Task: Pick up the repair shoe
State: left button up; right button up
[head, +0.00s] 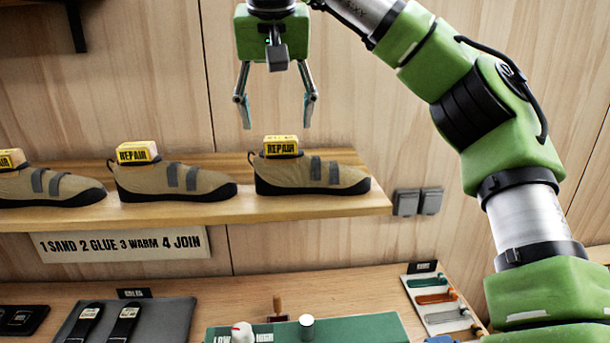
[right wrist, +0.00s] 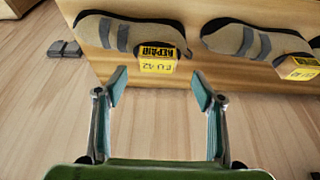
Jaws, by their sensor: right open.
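Several tan shoes with grey straps, black soles and yellow REPAIR boxes stand in a row on a wooden shelf. The rightmost repair shoe (head: 312,173) sits near the shelf's right end; it also shows in the right wrist view (right wrist: 130,34). Its yellow box (head: 281,146) rests on its heel end. The middle shoe (head: 172,182) stands to its left and also shows in the right wrist view (right wrist: 256,40). My right gripper (head: 276,112) is open and empty, pointing down above the rightmost shoe, apart from it. My left gripper is not in view.
The shelf (head: 350,204) runs along the wood-panelled wall. Grey wall switches (head: 417,201) are right of it. Below, a bench holds a green box (head: 370,328) with a knob, a grey mat (head: 170,318) with black pieces, and a tool tray (head: 440,300). Air above the shelf is clear.

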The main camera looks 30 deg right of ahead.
aim_at(281, 139)
jog(key=shift+f, duration=0.45)
jog(key=x, duration=0.1)
jog(key=p+x, duration=0.1)
jog(key=x, duration=0.2)
jog(key=shift+s+d+f+p, duration=0.1)
jog(key=shift+d+f+p, duration=0.05)
jog(key=shift+d+p, duration=0.2)
jog(key=shift+f, duration=0.15)
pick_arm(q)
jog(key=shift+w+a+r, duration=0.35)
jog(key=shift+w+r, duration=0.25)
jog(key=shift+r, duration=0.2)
pick_arm(e)
jog(key=shift+a, duration=0.1)
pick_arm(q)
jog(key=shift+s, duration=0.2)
pick_arm(e)
jog(key=c, duration=1.3)
